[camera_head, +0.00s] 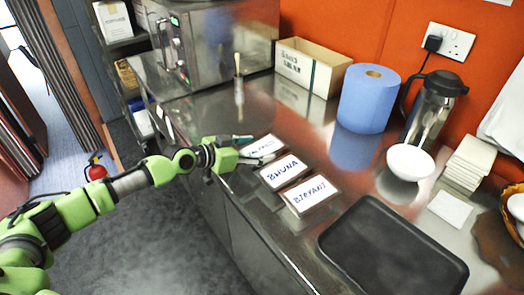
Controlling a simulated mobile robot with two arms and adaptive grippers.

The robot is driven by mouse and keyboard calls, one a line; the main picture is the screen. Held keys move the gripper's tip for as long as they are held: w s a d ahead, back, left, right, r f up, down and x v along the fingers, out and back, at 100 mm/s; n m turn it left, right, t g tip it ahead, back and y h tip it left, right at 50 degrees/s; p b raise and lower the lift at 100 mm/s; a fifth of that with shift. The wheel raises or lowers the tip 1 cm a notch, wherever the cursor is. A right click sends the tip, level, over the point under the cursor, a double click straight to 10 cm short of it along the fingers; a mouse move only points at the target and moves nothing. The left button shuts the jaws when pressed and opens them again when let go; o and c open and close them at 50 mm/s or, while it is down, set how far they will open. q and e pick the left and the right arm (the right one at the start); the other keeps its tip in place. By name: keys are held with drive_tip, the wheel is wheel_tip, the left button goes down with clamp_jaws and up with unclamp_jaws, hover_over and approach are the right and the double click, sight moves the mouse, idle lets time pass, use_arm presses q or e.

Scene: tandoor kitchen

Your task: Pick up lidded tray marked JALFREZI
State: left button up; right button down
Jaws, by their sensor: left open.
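Three white-lidded trays lie in a row on the steel counter. The far tray (265,146) has a label partly covered by my left gripper; only its last letters show, and they fit JALFREZI. The middle tray (283,172) reads BHUNA, and the near tray (310,194) reads BIRYANI. My left gripper (258,148) reaches in from the left with its fingers apart. One finger is at the far side of the far tray and the other at its near side, by the BHUNA tray. Whether the fingers touch the tray cannot be told. My right gripper is out of view.
A black tray (395,250) lies at the front right of the counter (235,215). A blue paper roll (368,98), a cardboard box (325,75), a steel flask (432,105) and a white bowl (410,160) stand behind. A steel appliance (215,45) stands at the back left.

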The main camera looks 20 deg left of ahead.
use_arm(q)
drive_tip(key=c, duration=1)
drive_tip(key=shift+r, duration=0.1)
